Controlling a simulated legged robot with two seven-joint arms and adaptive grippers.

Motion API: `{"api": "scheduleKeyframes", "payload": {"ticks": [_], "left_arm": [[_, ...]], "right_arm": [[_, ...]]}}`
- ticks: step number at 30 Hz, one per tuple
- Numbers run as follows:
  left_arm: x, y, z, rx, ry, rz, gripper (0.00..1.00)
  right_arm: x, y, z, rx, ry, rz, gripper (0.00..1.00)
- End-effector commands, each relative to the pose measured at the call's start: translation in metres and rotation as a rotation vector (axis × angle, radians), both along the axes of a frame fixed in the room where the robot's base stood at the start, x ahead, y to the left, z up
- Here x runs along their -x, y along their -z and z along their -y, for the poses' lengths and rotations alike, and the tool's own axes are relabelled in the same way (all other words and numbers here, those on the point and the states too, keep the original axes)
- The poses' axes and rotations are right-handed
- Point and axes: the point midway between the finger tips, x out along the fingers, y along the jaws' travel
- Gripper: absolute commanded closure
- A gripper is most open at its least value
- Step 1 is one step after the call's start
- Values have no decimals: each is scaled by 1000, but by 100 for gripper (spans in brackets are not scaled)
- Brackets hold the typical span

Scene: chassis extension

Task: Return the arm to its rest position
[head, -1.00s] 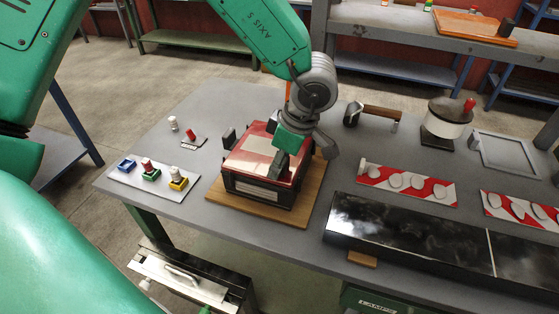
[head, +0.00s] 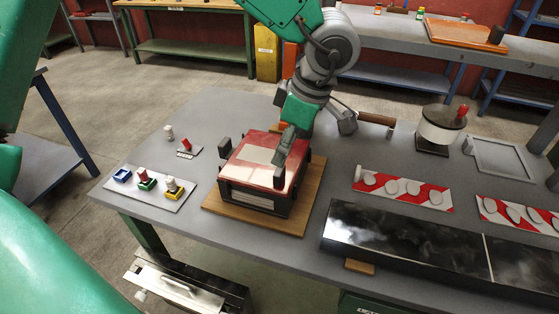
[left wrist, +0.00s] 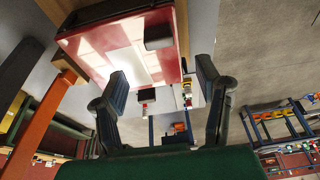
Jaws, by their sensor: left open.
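My left arm (head: 318,55) comes in over the grey table. Its gripper (head: 308,135) hangs above the back right part of a red-topped black box (head: 255,195). In the left wrist view the two dark fingers (left wrist: 162,82) are spread wide with nothing between them. The box's red top (left wrist: 90,45) lies beyond the fingers there, apart from them as far as I can tell. The box sits on a wooden board (head: 312,198). My right gripper is not in view.
A white plate with coloured buttons (head: 150,190) lies left of the box. A hammer handle (head: 378,119), a pot (head: 440,125), red-and-white striped plates (head: 405,190) and a long black glossy panel (head: 400,240) lie to the right. A second bench (head: 395,50) stands behind.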

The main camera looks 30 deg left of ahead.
Motion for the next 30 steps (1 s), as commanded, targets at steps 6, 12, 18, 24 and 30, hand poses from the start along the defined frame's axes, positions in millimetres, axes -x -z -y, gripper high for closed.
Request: {"api": "scheduleKeyframes", "payload": {"ticks": [6, 12, 18, 24, 30], "left_arm": [[-3, -27, 8, 0, 0, 0, 41], [-3, -32, 9, 0, 1, 0, 41], [-3, -54, 9, 0, 0, 0, 41], [-2, -88, 9, 0, 0, 0, 41], [-3, -111, 9, 0, 0, 0, 41]], "right_arm": [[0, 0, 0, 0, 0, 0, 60], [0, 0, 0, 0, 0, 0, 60], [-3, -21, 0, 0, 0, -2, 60], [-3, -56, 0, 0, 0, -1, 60], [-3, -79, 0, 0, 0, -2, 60]]}}
